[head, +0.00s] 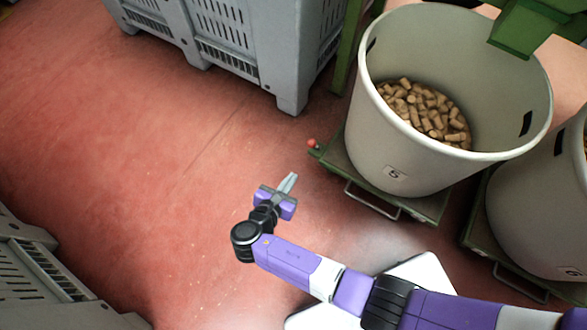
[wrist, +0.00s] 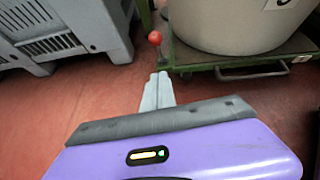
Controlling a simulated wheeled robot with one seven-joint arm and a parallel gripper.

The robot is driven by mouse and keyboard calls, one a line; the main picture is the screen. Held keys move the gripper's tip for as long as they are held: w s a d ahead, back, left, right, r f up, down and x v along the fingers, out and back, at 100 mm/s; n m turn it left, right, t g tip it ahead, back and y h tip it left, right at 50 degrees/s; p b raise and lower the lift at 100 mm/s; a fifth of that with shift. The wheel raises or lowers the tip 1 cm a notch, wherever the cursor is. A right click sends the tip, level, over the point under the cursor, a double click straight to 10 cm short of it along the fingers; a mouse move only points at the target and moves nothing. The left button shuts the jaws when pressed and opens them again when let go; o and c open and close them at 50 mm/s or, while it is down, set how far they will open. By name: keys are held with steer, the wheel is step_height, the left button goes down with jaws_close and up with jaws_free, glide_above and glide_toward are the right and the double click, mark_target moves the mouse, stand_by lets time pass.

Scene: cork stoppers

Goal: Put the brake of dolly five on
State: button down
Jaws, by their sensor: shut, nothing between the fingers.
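Dolly five (head: 428,208) is a green wheeled platform with a metal bar handle at its front. It carries a pale bin (head: 385,150) labelled 5, partly filled with corks (head: 425,108). A small red knob (head: 311,143) sticks out at the dolly's left corner. In the wrist view the red knob (wrist: 155,38) stands just beyond and slightly left of my fingertips. My gripper (head: 290,182) is shut and empty, over the red floor, below and left of the knob and apart from it. It also shows in the wrist view (wrist: 158,78).
A grey slatted crate (head: 290,85) stands behind, close left of the dolly. Another grey crate (head: 50,285) is at the lower left. A second bin (head: 540,215) on a dolly stands at the right. The red floor at left is clear.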

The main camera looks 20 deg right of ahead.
mark_target(315, 144)
steer(key=w+d+f+b, duration=0.3)
steer(key=w+d+b, duration=0.1)
steer(key=w+d, duration=0.3)
steer(key=shift+w+d+b, duration=0.15)
steer(key=shift+d+b, duration=0.25)
steer(key=shift+d, duration=0.25)
steer(key=shift+r, duration=0.1)
